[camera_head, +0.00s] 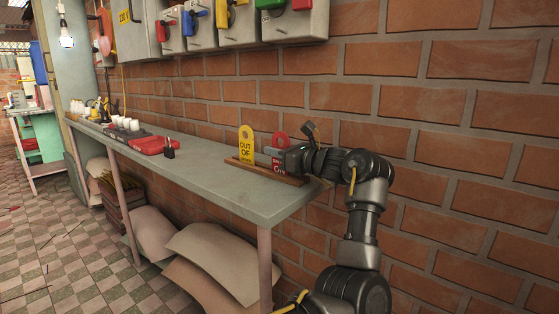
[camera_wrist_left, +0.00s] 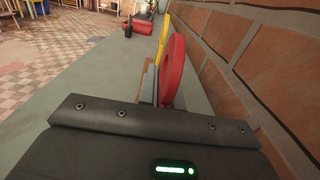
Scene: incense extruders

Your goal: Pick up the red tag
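The red tag (camera_head: 280,138) stands upright at the right end of a low wooden holder (camera_head: 262,173) on the bench. Its round top shows a hole, and lettering shows lower down. My left gripper (camera_head: 277,154) is at the tag, crossing in front of its middle and hiding part of it. In the left wrist view the red tag (camera_wrist_left: 173,68) stands nearly edge-on just beyond the dark gripper body. My right gripper is not in view.
A yellow "OUT OF" tag (camera_head: 246,145) stands left of the red tag in the same holder. The brick wall (camera_head: 420,120) is close behind.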

